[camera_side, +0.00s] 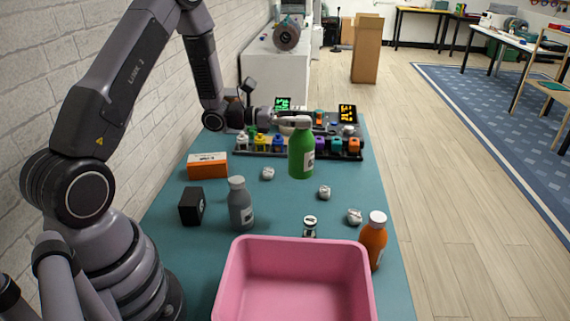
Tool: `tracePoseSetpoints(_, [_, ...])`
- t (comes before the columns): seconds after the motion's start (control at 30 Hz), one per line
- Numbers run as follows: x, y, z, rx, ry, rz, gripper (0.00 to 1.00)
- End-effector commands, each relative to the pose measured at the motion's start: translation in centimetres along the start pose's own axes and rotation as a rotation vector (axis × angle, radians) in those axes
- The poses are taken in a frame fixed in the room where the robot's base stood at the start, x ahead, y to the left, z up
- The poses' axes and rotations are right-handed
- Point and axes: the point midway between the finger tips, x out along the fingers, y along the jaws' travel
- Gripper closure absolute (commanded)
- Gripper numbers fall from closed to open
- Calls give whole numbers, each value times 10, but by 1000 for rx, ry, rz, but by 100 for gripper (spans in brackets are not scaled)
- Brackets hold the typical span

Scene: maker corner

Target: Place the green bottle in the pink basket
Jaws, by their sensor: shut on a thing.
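The green bottle (301,158) with a white label is upright in the middle of the camera_side view, in front of the dark rack. My gripper (296,122) is at its top, shut on its cap end, which is mostly hidden by the fingers. The bottle appears to hang above the teal table, but its exact height is hard to tell. The pink basket (296,244) stands at the near end of the table, cut off by the bottom edge of the picture. The part of its inside that shows is empty. The bottle is well behind the basket.
A grey bottle (240,206) and an orange bottle (373,242) stand behind and beside the basket. A black cube (192,206), an orange-white box (208,166) and several crumpled white balls (324,192) lie around. A rack (258,153) with colourful items stands at the back.

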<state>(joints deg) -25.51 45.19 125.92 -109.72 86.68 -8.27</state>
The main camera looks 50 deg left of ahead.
Motion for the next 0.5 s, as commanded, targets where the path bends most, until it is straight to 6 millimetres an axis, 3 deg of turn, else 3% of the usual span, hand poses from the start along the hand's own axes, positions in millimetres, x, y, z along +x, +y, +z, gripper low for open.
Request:
tracePoseSetpoints(0.27, [17, -44, -1, 4, 6, -151, 100])
tracePoseSetpoints(0.5, [31, -105, -2, 8, 12, -360, 100])
